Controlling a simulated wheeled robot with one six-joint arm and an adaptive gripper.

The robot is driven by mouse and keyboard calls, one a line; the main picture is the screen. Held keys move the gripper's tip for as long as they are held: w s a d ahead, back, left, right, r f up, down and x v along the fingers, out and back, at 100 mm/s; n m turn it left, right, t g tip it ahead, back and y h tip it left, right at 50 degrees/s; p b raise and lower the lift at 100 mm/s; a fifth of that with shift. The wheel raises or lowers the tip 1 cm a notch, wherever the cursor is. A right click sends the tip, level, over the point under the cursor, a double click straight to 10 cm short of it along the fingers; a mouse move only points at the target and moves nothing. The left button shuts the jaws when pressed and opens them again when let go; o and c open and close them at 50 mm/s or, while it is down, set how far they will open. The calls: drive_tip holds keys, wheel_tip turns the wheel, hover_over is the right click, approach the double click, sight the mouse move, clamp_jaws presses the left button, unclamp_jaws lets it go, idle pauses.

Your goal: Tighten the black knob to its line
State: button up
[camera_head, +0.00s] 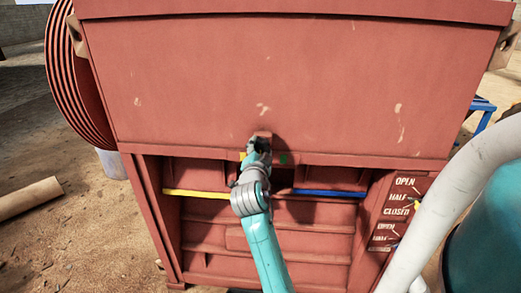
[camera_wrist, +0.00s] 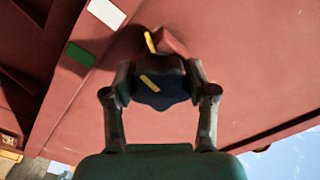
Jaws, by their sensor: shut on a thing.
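The black knob (camera_wrist: 165,96) sits on the underside of a red block (camera_wrist: 174,44) on the crusher's front. The knob's face has a yellow line (camera_wrist: 150,83), and the block has a yellow line (camera_wrist: 150,42) of its own. The two lines are apart, and the knob's line is more slanted than the block's. My gripper (camera_wrist: 160,76) is shut on the knob, one finger on each side. In the head view my gripper (camera_head: 258,148) is at the middle of the front, under the big red panel, and it hides the knob.
A white patch (camera_wrist: 106,13) and a green patch (camera_wrist: 80,54) are beside the knob. Below the panel are a yellow strip (camera_head: 197,194) and a blue strip (camera_head: 330,193). An OPEN/HALF/CLOSED label plate (camera_head: 398,197) is at right. Ribbed red wheel (camera_head: 75,80) at left.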

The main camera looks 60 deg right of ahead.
drive_tip(key=shift+m, duration=2)
drive_tip(key=o, duration=1.2)
drive_tip(key=v, duration=1.2)
